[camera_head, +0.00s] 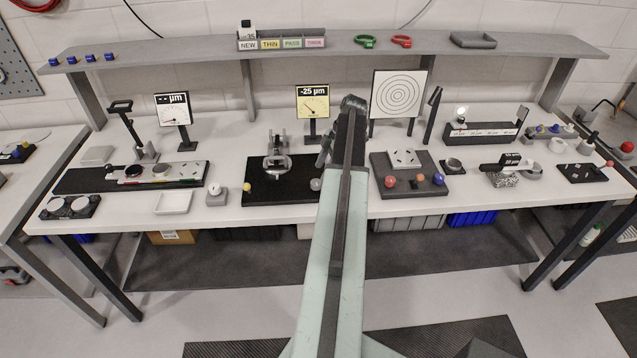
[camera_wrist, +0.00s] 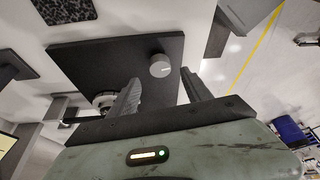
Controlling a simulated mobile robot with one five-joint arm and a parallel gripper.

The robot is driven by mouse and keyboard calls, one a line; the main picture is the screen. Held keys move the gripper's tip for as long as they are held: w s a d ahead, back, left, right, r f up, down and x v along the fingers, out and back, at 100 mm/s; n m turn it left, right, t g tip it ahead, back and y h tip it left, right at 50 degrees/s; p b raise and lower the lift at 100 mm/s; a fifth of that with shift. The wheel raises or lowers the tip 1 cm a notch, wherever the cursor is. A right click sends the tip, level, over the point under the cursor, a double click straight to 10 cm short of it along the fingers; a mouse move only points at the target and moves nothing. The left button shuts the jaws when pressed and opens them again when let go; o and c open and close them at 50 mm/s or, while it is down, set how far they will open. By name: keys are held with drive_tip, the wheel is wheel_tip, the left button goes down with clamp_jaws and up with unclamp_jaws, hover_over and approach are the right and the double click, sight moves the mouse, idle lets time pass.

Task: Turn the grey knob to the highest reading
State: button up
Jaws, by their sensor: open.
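The grey knob (camera_head: 315,184) sits near the front right of a black board (camera_head: 290,192) on the bench. In the wrist view the grey knob (camera_wrist: 160,66) is a small round cap with a pale mark, on the black board (camera_wrist: 95,58). My gripper (camera_wrist: 160,76) has its two fingers apart, with the knob beyond and between the tips; I cannot tell the gap in depth. Nothing is held. In the head view my arm mostly hides the gripper. The display (camera_head: 313,102) behind the board reads -25 µm on yellow, with a dial below.
A round mirror mount (camera_head: 277,162) stands on the board, with a yellow knob (camera_head: 247,188) at its front left. A target card (camera_head: 398,95) stands behind right. A dark board with coloured knobs (camera_head: 410,190) lies right of my arm. A shelf (camera_head: 200,46) runs above.

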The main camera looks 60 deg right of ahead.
sight(316, 182)
drive_tip(key=b+x, duration=0.4)
drive_tip(key=x, duration=0.1)
drive_tip(key=shift+f, duration=0.35)
drive_tip(key=shift+r, duration=0.15)
drive_tip(key=c, duration=1.2)
drive_tip(key=shift+w+d, duration=0.1)
drive_tip(key=shift+d, duration=0.2)
clamp_jaws()
drive_tip(key=shift+a, duration=0.35)
drive_tip(key=shift+m, duration=0.3)
